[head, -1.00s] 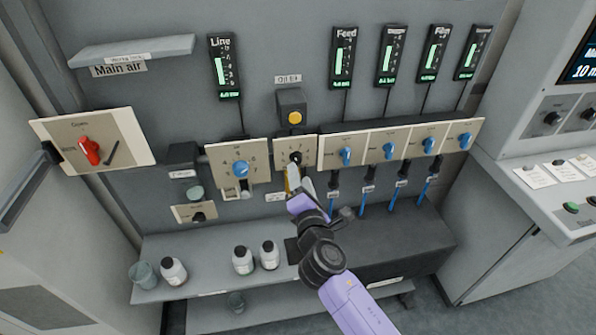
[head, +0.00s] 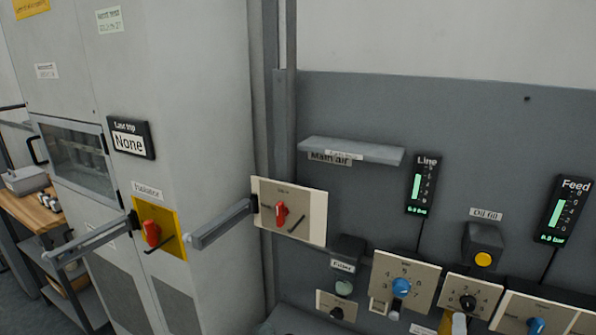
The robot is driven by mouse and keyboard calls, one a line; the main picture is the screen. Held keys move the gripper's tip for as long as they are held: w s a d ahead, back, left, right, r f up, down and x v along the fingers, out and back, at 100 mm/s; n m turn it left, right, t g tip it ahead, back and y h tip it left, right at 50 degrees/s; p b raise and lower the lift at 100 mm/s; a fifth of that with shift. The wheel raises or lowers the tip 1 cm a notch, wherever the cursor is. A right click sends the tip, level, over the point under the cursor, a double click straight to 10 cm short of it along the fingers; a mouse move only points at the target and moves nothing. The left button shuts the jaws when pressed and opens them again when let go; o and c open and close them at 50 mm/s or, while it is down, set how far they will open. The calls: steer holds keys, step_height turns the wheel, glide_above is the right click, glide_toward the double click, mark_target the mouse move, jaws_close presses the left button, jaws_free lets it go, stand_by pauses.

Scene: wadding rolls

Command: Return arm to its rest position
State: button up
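Only a pale tip that looks like part of my gripper (head: 459,323) shows at the bottom edge of the head view. It is just below the black knob (head: 467,302) on a cream plate, in front of the panel. I cannot tell whether it touches anything. The rest of my gripper and my arm are out of frame, so its opening is hidden.
A grey panel carries a blue dial (head: 401,287), a yellow button (head: 483,259) and a Main air shelf (head: 350,150). Red handles sit on a cream plate (head: 307,222) and a yellow plate (head: 176,224). Grey bars jut out from the tall cabinet (head: 200,90).

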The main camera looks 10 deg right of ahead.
steer(key=s+a+m+t+y, duration=0.3)
steer(key=s+a+m+y, duration=0.45)
steer(key=s+a, duration=0.45)
steer(key=s+a+m+g+y+b, duration=0.1)
steer(key=s+a+m, duration=0.2)
steer(key=s, duration=0.8)
steer(key=s+a+m+g+y+b, duration=0.1)
steer(key=s+a+m, duration=0.3)
steer(key=s, duration=0.7)
steer(key=shift+s+a+r+m+g, duration=0.15)
steer(key=shift+s+r+m+g, duration=0.2)
steer(key=shift+m, duration=0.7)
steer(key=shift+w+f, duration=0.1)
